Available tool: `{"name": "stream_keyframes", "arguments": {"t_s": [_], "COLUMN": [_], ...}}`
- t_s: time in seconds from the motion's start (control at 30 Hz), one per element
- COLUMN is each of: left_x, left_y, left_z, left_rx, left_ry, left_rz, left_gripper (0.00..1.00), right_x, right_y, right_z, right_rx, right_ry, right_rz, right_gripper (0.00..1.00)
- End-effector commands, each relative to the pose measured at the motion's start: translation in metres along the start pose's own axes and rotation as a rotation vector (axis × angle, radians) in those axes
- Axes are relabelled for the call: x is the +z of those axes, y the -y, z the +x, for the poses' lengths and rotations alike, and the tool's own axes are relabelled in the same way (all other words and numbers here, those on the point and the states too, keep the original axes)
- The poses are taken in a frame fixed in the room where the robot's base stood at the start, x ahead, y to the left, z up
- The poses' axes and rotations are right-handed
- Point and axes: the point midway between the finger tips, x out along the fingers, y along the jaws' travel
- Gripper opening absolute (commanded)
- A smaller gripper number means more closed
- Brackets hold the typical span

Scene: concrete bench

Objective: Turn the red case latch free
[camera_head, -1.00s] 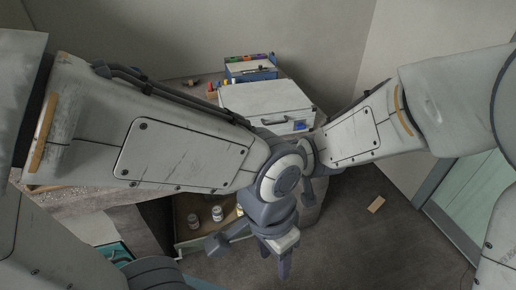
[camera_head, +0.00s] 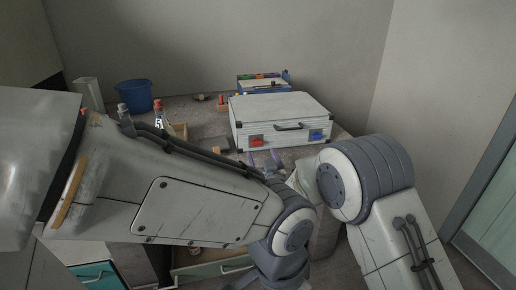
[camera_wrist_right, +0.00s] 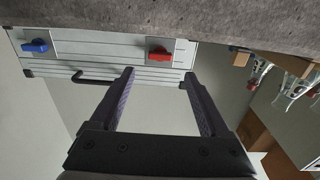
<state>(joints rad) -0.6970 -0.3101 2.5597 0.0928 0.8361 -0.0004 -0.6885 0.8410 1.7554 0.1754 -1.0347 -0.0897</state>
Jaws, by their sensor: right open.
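The silver case (camera_head: 262,106) stands shut on the bench with its front towards me. Its red latch (camera_head: 256,141) is on the left of the front and its blue latch (camera_head: 316,134) on the right, with a dark handle (camera_head: 290,127) between them. My right gripper (camera_head: 264,161) is open and empty in front of the case, partly hidden by my left arm. In the right wrist view, which is upside down, the red latch (camera_wrist_right: 159,53) shows just beyond the gap between the fingertips (camera_wrist_right: 161,75), apart from them. My left gripper's fingers cannot be made out at the bottom edge.
A blue box (camera_head: 262,84) with coloured pieces stands behind the case. A blue bucket (camera_head: 134,95), a red-capped bottle (camera_head: 158,112) and a small wooden box (camera_head: 181,131) stand to the left. A wall is close behind the bench.

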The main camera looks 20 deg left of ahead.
Motion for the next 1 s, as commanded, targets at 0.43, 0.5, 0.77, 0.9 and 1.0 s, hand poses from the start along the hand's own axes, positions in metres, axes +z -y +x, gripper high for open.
{"name": "stream_keyframes", "arguments": {"t_s": [0.43, 0.5, 0.77, 0.9, 1.0], "left_x": [0.001, 0.001, 0.001, 0.001, 0.001], "left_y": [0.001, 0.001, 0.001, 0.001, 0.001], "left_z": [0.009, 0.009, 0.009, 0.009, 0.009], "left_rx": [0.000, 0.000, 0.000, 0.000, 0.000], "left_ry": [0.001, 0.001, 0.001, 0.001, 0.000], "left_rz": [0.000, 0.000, 0.000, 0.000, 0.000], "left_gripper": [0.50, 0.50, 0.50, 0.50, 0.50], "right_x": [0.001, 0.001, 0.001, 0.001, 0.001], "right_y": [0.000, 0.000, 0.000, 0.000, 0.000], "right_z": [0.059, 0.062, 0.064, 0.064, 0.064], "right_rx": [-0.001, -0.001, -0.001, -0.001, -0.001], "right_ry": [0.001, 0.002, 0.002, 0.002, 0.002], "right_rz": [0.000, -0.001, -0.001, -0.001, -0.001], "right_gripper": [0.80, 0.80, 0.80, 0.53, 0.15]}}
